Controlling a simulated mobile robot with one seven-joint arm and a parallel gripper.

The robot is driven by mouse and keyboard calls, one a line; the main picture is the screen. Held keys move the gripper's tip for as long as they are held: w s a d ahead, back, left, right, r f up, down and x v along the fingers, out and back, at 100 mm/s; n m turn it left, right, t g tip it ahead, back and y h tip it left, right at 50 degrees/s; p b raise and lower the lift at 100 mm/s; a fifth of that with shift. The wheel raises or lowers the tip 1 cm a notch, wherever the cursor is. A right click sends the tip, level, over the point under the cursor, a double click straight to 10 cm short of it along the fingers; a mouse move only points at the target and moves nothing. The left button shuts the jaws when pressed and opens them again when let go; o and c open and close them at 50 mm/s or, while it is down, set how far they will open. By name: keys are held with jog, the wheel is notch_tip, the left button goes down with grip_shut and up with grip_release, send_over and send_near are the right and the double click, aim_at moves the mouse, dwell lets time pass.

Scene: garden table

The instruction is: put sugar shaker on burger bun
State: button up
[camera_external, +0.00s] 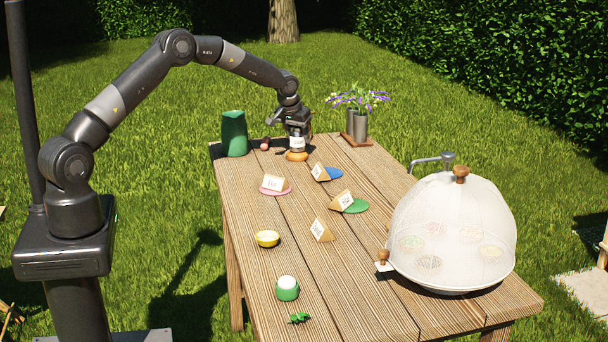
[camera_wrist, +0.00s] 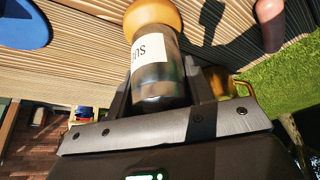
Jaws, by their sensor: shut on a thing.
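My gripper (camera_external: 297,128) is at the far end of the wooden table, shut on the sugar shaker (camera_external: 298,143). In the wrist view the shaker (camera_wrist: 158,72) is a grey, see-through cylinder with a white label, partly readable, between my two fingers (camera_wrist: 160,95). The burger bun (camera_external: 297,156) is orange-brown and round, directly below the shaker on the table. In the wrist view the bun (camera_wrist: 153,14) shows at the shaker's far end. The shaker looks upright over the bun. I cannot tell whether they touch or a thin gap remains.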

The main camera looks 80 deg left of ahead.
jog(key=o, duration=1.1)
jog(key=shift+f, duration=0.15)
jog(key=shift+c, duration=0.2)
jog(key=v, duration=1.2)
jog(key=shift+r, duration=0.2)
